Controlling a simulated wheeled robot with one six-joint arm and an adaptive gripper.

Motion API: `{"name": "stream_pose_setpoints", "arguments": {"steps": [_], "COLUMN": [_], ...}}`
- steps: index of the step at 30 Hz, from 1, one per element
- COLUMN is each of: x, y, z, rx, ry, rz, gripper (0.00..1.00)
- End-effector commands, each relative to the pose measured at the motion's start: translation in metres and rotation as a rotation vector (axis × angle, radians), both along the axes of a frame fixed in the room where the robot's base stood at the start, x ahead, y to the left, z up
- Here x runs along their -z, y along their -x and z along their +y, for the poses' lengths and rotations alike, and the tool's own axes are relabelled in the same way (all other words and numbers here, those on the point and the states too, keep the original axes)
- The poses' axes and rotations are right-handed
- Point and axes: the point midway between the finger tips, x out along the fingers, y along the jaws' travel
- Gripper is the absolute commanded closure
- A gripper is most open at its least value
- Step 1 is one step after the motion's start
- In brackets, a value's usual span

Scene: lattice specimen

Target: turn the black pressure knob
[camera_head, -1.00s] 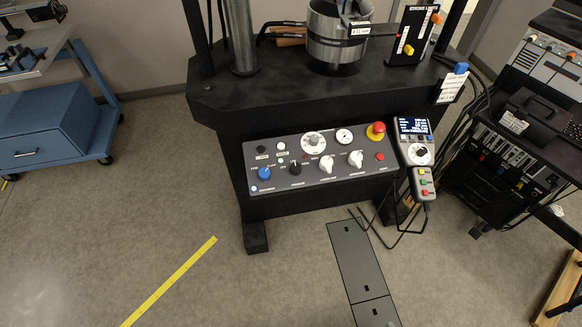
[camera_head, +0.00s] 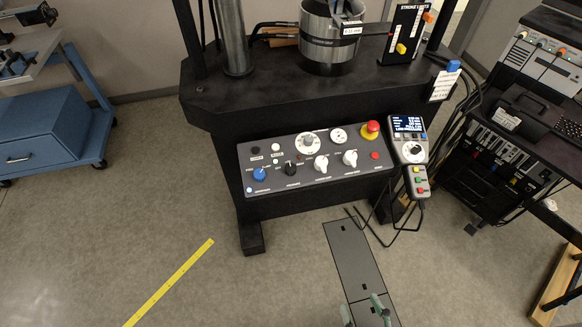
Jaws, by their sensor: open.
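A grey sloped control panel (camera_head: 330,178) is on the front of the black machine. A black knob (camera_head: 290,169) with a pointer sits in its lower row, between a blue knob (camera_head: 259,174) and a white knob (camera_head: 321,164). The label under the black knob is too small to read. The tips of my gripper (camera_head: 364,310) show at the bottom edge, apart and empty, over the floor. They are well below and to the right of the knob and touch nothing visible. The rest of my gripper is out of frame.
A red emergency button (camera_head: 372,128) is at the panel's upper right. A grey handheld pendant (camera_head: 411,150) hangs to the right, with cables below. A dark floor plate (camera_head: 352,255) lies before the machine. Open floor lies in front and left; a black equipment cart (camera_head: 495,150) stands right.

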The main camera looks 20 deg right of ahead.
Motion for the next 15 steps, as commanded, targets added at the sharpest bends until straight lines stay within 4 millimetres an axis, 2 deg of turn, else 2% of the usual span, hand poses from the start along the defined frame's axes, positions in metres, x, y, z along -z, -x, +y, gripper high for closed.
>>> {"name": "stream_pose_setpoints", "arguments": {"steps": [1,6,10,15], "x": [0.007,0.029,0.040,0.043], "y": [-0.017,-0.066,-0.106,-0.161], "z": [-0.002,-0.005,-0.006,-0.008], "rx": [0.004,-0.008,-0.036,-0.093], "ry": [0.000,0.003,0.006,0.013], "rz": [0.002,0.037,0.058,0.074], "gripper": [0.38,0.38,0.38,0.38]}}
